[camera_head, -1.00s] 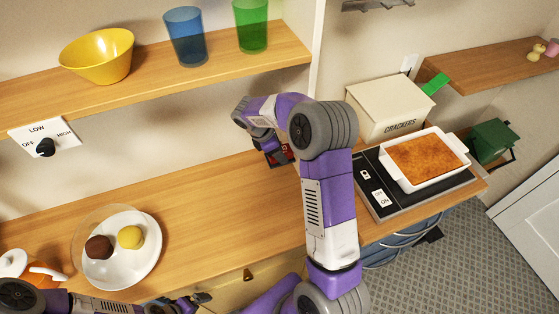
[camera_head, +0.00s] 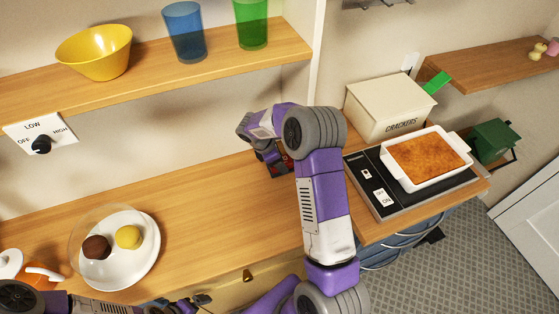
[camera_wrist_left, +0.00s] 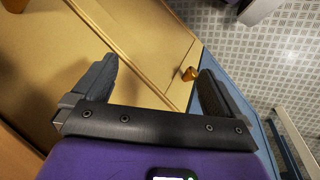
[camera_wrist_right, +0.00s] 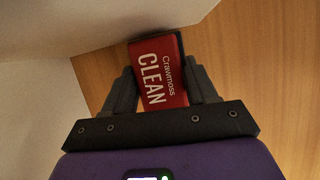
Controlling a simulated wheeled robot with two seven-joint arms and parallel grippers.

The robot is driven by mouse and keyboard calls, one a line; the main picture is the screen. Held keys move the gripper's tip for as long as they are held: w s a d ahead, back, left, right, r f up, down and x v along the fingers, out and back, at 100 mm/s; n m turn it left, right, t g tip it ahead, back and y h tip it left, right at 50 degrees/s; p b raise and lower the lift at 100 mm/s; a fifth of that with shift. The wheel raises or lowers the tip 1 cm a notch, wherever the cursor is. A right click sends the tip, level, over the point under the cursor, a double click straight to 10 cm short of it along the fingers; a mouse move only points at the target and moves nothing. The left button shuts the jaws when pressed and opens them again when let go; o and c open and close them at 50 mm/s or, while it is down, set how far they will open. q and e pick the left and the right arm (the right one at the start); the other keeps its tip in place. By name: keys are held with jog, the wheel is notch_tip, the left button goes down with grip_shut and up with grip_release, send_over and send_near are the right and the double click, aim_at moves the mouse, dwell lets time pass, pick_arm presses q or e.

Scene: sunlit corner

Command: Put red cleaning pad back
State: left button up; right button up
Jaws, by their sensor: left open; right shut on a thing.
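The red cleaning pad (camera_wrist_right: 160,72), printed "Crawmoss CLEAN", is between the fingers of my right gripper (camera_wrist_right: 163,88), which is shut on it. In the right wrist view the pad is close to the pale wall and above the wooden counter; I cannot tell if it touches either. In the head view my right arm reaches to the back of the counter, and a small red part of the pad (camera_head: 287,167) shows beside the wrist. My left gripper (camera_wrist_left: 160,85) is open and empty, in front of the drawer fronts. In the head view it is low at the bottom left (camera_head: 200,299).
A white plate (camera_head: 135,272) with two round items is at the counter's left. A cracker box (camera_head: 385,105) and a hot plate (camera_head: 385,205) bearing a white baking dish (camera_head: 455,165) are right of my right arm. A shelf (camera_head: 200,70) hangs above. The middle counter is clear.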

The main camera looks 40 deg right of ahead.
jog(key=o, duration=1)
jog(key=shift+f, duration=0.1)
jog(key=shift+a+r, duration=0.15)
jog(key=shift+r, duration=0.35)
jog(key=p+v, duration=0.2)
jog(key=v, duration=0.9)
jog(key=shift+w+r, duration=0.1)
jog(key=shift+r, duration=0.1)
